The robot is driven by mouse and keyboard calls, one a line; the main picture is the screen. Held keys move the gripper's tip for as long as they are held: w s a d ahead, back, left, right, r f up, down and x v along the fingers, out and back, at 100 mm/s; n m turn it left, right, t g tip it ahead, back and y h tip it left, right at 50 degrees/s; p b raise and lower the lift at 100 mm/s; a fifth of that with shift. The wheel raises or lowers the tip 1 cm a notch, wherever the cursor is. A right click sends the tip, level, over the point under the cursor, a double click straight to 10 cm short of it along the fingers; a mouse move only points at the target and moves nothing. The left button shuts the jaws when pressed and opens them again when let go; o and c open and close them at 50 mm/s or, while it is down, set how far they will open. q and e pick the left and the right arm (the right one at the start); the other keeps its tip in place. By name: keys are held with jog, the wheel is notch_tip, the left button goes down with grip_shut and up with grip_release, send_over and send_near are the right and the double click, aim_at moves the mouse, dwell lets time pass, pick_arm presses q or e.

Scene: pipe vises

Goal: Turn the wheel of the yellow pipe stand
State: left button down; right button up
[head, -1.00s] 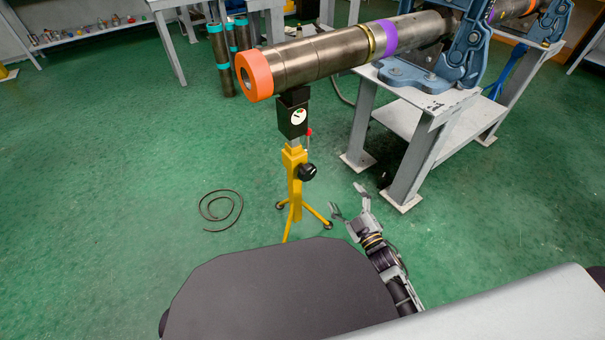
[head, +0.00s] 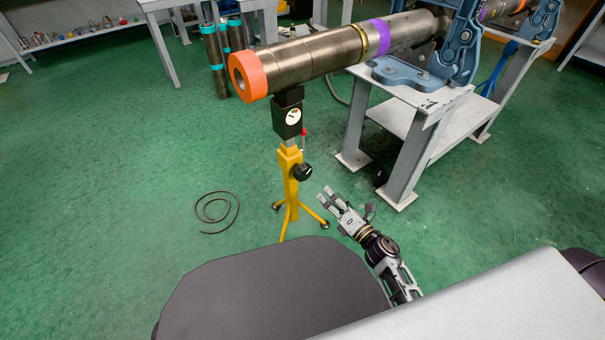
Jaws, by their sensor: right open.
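The yellow pipe stand (head: 291,183) stands upright on its tripod legs in the middle of the head view. Its black wheel (head: 303,172) is on the right side of the post, below the black head. The stand's head sits under a long metal pipe (head: 315,55) with an orange end ring and a purple band. My right gripper (head: 327,194) is to the right of the stand and below the wheel in the picture, apart from it. It is open and empty, its fingers pointing up and left. My left gripper is not in view.
A grey steel table (head: 425,155) with blue pipe vises (head: 455,50) stands at the right and bears the pipe. A coiled cable (head: 214,208) lies on the green floor at left. Upright pipes (head: 216,60) with teal bands stand behind.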

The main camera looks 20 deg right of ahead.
jog(key=n, duration=1)
jog(key=shift+s+a+f+y, duration=0.2)
jog(key=shift+a+y, duration=0.1)
jog(key=shift+a, duration=0.1)
jog(key=shift+w, duration=0.15)
